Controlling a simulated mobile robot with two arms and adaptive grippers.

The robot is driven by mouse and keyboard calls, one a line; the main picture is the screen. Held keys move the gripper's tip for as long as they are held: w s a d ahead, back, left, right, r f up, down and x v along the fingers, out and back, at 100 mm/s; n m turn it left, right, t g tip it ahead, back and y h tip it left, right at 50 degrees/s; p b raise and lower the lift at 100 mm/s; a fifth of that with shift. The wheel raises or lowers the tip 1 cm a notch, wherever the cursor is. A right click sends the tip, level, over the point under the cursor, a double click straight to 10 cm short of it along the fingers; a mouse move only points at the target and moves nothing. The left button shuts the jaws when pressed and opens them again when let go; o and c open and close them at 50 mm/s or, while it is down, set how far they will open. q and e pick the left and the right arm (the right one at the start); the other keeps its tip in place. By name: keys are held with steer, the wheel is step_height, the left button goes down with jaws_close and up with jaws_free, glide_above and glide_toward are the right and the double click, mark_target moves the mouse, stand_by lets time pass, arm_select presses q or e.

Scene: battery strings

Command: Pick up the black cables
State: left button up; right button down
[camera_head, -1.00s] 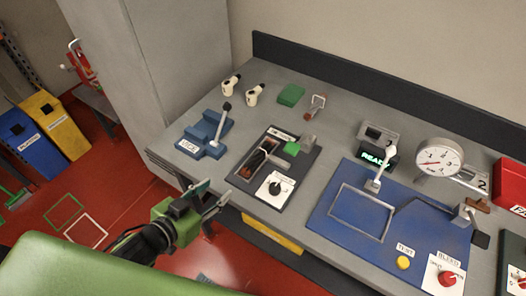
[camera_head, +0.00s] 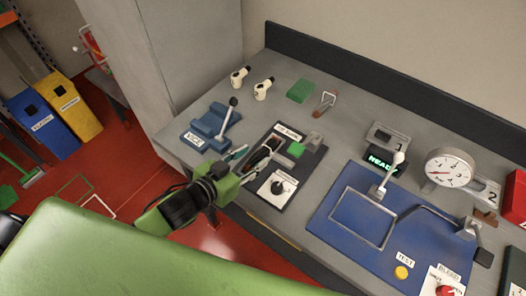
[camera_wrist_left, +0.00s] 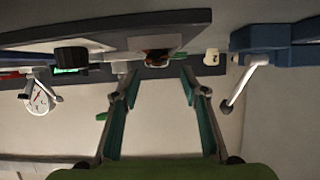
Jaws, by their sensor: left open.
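The black cables (camera_head: 274,145) lie in the recess of a dark panel (camera_head: 305,164) on the grey bench. They show only in part in the head view, because my left gripper (camera_head: 258,153) covers much of the recess. My left gripper is open, with its fingertips over the near left part of the panel. I cannot tell whether the fingers touch the cables. In the left wrist view, turned upside down, the two fingers (camera_wrist_left: 158,76) are spread apart with nothing clearly between them. The cables cannot be made out there. My right gripper is not in view.
A blue vice (camera_head: 208,128) stands left of the panel. Two white fittings (camera_head: 262,90), a green block (camera_head: 300,91) and a clamp (camera_head: 324,104) stand behind. A black knob (camera_head: 277,187) is at the panel's front. A blue mat (camera_head: 335,232) with a lever is at right.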

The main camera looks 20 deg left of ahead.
mark_target(265, 148)
arm_select(q)
steer(key=shift+w+d, duration=0.1)
steer(key=shift+w, duration=0.05)
steer(key=shift+w+d+p, duration=0.1)
steer(key=shift+w+p, duration=0.25)
steer(key=p+x, duration=0.1)
steer(key=x, duration=0.2)
steer(key=shift+w+d, duration=0.2)
steer(key=shift+w+d+f, duration=0.15)
steer(key=shift+w+f, duration=0.1)
steer(key=shift+w, duration=0.1)
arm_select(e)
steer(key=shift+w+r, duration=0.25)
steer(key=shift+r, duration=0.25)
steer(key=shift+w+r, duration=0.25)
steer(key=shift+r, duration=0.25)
arm_select(q)
steer(key=shift+s, duration=0.1)
jaws_close()
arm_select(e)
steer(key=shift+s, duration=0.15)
